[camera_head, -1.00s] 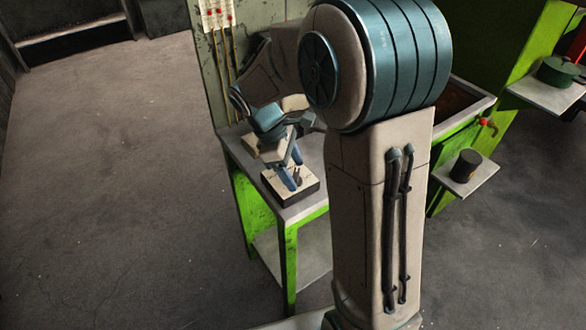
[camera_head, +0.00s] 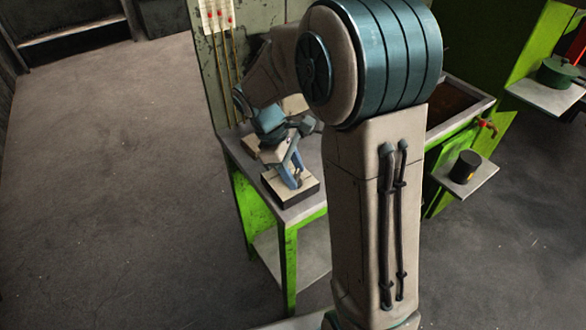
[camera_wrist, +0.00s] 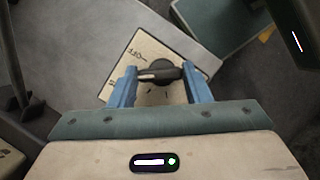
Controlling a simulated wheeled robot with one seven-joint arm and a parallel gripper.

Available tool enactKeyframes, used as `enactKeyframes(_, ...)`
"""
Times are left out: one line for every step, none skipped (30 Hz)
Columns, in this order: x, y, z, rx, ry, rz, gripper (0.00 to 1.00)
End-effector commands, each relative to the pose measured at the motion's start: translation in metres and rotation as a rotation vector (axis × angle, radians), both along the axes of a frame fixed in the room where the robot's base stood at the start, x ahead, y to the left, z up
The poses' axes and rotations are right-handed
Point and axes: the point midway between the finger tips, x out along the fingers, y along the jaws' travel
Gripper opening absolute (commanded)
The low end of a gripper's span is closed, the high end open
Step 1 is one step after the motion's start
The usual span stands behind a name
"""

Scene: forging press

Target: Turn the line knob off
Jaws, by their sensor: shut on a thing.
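The line knob (camera_wrist: 158,74) is a dark knob with a bar-shaped grip and a pale stripe on it. It sits on a cream plate (camera_wrist: 140,52) with dark lettering and tick marks. My gripper (camera_wrist: 162,84) has its two blue fingers shut on the ends of the knob's bar, one on each side. In the head view my gripper (camera_head: 292,180) is down at the box (camera_head: 308,192) with a cream top and dark sides, on the green-legged table. The fingers hide most of the knob there.
The grey-topped table (camera_head: 290,214) has a lower shelf. A panel with red-tipped rods (camera_head: 218,16) stands behind it. To the right are a trough with a red-handled tap (camera_head: 487,125), a black cup (camera_head: 465,166) and a green pot (camera_head: 556,72). The floor at left is clear.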

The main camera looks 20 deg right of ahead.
Motion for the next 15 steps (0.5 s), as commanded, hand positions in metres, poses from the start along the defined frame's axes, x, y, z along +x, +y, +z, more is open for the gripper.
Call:
enactKeyframes(0.0002, 0.0000, 0.0017, -0.001, 0.003, -0.030, 0.21)
enactKeyframes(0.0004, 0.0000, 0.0018, 0.000, 0.003, -0.051, 0.21)
enactKeyframes(0.0005, -0.0001, 0.0021, 0.000, 0.002, -0.082, 0.21)
enactKeyframes(0.0007, -0.0004, 0.0022, 0.000, 0.002, -0.105, 0.21)
enactKeyframes(0.0010, -0.0007, 0.0024, 0.000, 0.002, -0.130, 0.21)
enactKeyframes(0.0010, -0.0008, 0.0023, 0.000, 0.001, -0.165, 0.21)
enactKeyframes(0.0012, -0.0009, 0.0022, 0.000, 0.001, -0.191, 0.21)
enactKeyframes(0.0013, -0.0012, 0.0022, 0.000, 0.002, -0.217, 0.21)
enactKeyframes(0.0013, -0.0012, 0.0022, 0.000, 0.002, -0.252, 0.21)
enactKeyframes(0.0013, -0.0013, 0.0022, 0.000, 0.002, -0.279, 0.21)
enactKeyframes(0.0014, -0.0016, 0.0023, 0.000, 0.001, -0.303, 0.21)
enactKeyframes(0.0015, -0.0019, 0.0023, 0.000, 0.001, -0.338, 0.21)
enactKeyframes(0.0015, -0.0020, 0.0021, 0.000, 0.001, -0.364, 0.21)
enactKeyframes(0.0016, -0.0023, 0.0020, -0.001, 0.001, -0.388, 0.21)
enactKeyframes(0.0017, -0.0025, 0.0020, -0.001, 0.001, -0.420, 0.21)
